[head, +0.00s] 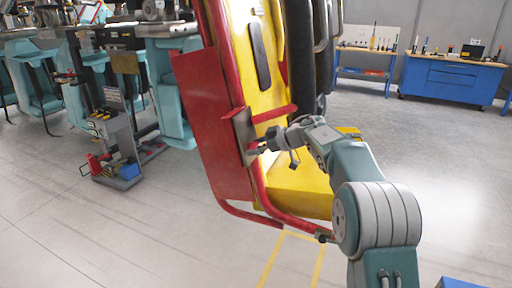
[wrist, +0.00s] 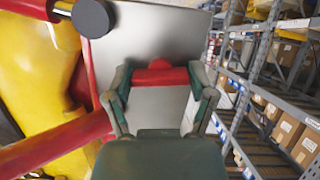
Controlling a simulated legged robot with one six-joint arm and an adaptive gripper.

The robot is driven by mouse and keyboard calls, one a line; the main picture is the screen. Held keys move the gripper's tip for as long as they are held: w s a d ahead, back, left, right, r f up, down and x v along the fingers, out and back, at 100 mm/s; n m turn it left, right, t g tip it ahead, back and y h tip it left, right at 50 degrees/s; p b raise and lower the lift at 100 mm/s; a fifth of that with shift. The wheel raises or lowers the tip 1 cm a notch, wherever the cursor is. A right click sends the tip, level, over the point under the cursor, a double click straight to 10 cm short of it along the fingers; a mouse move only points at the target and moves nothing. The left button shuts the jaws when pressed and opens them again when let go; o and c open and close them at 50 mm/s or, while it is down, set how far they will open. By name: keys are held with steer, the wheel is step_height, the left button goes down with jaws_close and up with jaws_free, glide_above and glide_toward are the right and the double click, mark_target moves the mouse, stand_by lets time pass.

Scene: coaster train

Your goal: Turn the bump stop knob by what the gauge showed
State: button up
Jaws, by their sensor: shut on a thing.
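In the wrist view, a red knob (wrist: 160,75) sits between the fingers of my gripper (wrist: 160,88), in front of a plain grey metal plate (wrist: 150,40). My gripper is shut on the red knob. In the head view, my gripper (head: 262,147) reaches the side of the red and yellow coaster car (head: 210,110), at the grey plate (head: 243,135). The knob is too small and hidden to make out there. I see no gauge that I can identify in either view.
Red tubes (wrist: 55,145) and a black round end (wrist: 93,17) lie close to the left of my gripper. Storage shelves with boxes (wrist: 285,130) stand to the right. A tool cart (head: 115,150) and blue workbenches (head: 450,80) stand farther off. The floor at right is open.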

steer(key=shift+f, duration=0.2)
stand_by(0.3)
steer(key=o, duration=1.1)
steer(key=shift+w, duration=0.15)
steer(key=shift+c, duration=0.2)
steer(key=shift+a, duration=0.2)
steer(key=shift+r, duration=0.1)
steer(key=v, duration=1.2)
steer(key=shift+w+d, duration=0.1)
